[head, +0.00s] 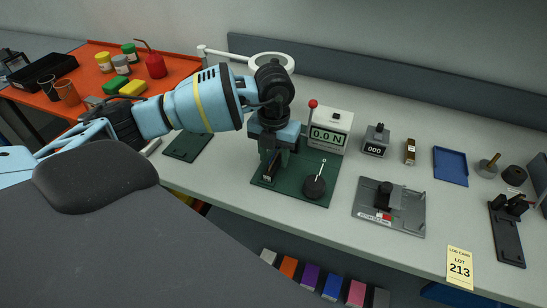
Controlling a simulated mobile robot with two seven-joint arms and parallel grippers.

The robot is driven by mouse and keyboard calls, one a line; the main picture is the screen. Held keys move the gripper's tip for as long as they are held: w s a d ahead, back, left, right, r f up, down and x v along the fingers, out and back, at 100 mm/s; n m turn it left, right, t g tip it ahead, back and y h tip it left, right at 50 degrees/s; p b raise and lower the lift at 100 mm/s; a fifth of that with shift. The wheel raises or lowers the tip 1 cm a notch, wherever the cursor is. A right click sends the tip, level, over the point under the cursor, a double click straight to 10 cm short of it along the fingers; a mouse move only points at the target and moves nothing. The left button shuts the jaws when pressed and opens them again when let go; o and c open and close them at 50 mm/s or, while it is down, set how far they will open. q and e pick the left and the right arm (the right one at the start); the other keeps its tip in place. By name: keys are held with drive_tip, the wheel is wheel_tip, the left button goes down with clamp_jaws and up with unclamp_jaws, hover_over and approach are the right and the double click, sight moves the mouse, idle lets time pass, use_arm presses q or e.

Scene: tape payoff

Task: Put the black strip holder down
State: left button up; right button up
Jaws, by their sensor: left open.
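My left gripper (272,150) reaches in from the left and points down over the dark green base of the test stand (262,184). It is open. A dark upright piece (270,167) shows at its fingertips, low over the base. It may be the black strip holder, but the arm hides part of it and I cannot tell whether it touches the base. The stand has a white display (330,133) reading 0.0 N, a red-knobbed lever (313,104) and a black disc with a pin (315,186). My right gripper is not in view.
To the right are a grey fixture plate (408,212), a small 000 counter (375,147), a blue tray (450,165), a long black plate with a clamp (507,238) and a yellow LOT 213 card (459,266). An orange bench (95,80) with jars is at left. Bare table separates these things.

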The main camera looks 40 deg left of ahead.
use_arm(q)
wheel_tip(320, 180, up, 11)
drive_tip(key=shift+f, duration=0.15)
idle(0.6)
